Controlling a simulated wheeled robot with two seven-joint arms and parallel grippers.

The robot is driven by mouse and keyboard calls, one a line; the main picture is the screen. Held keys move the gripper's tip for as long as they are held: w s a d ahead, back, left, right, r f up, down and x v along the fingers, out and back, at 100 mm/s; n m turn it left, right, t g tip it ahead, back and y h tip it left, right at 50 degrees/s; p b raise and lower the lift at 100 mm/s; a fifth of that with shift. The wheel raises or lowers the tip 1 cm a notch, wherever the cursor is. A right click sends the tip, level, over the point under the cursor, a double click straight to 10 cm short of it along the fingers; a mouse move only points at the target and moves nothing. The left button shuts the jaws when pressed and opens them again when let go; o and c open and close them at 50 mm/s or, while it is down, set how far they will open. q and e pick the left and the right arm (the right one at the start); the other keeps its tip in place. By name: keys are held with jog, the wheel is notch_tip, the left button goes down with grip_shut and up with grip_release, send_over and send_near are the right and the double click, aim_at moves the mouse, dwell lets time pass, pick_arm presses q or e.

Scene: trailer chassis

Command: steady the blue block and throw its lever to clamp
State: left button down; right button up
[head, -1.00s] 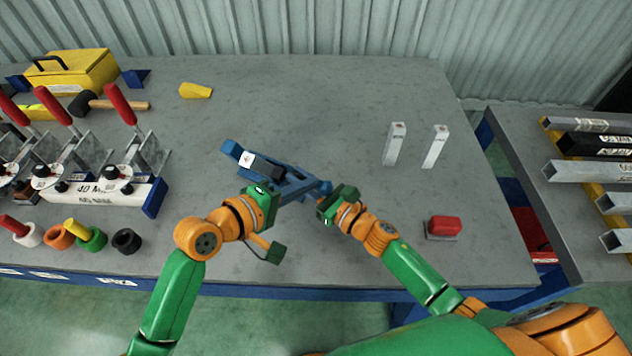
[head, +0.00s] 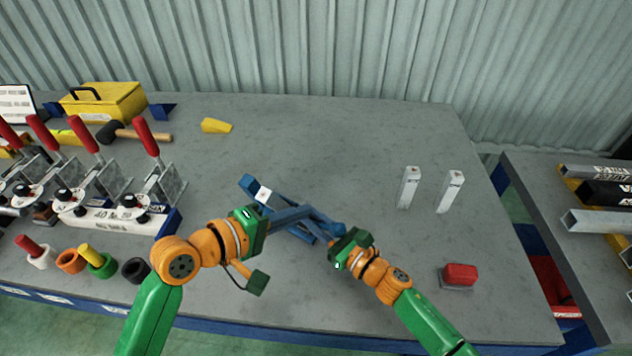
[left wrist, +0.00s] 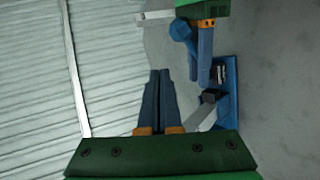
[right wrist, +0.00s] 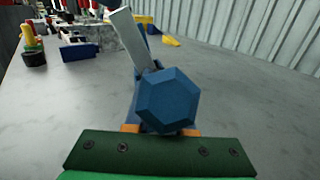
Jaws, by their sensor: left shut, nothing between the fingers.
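In the left wrist view, the block (left wrist: 229,95) has a pale lever (left wrist: 203,116) slanting from a dark part. The lever also shows in the right wrist view (right wrist: 132,38), behind a blue hexagonal knob (right wrist: 166,100). My left gripper (head: 308,211) is shut and empty, its blue fingers over the block in the head view. My right gripper (head: 306,222) is at the block's near end, its fingers apparently around the knob's post. The knob hides its fingertips in its wrist view.
Two white upright blocks (head: 409,188) and a red block (head: 460,274) stand to the right. Red-handled clamps (head: 150,185) and coloured rings (head: 70,261) fill the left side. A yellow wedge (head: 216,126) lies behind. The table's middle back is clear.

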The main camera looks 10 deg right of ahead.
jog(key=o, duration=1)
jog(key=shift+c, duration=0.2)
jog(key=v, duration=0.8)
jog(key=shift+p, duration=0.3)
jog(key=shift+o, duration=0.8)
jog(key=shift+s, duration=0.1)
jog(key=v, duration=1.2)
jog(key=shift+a, duration=0.1)
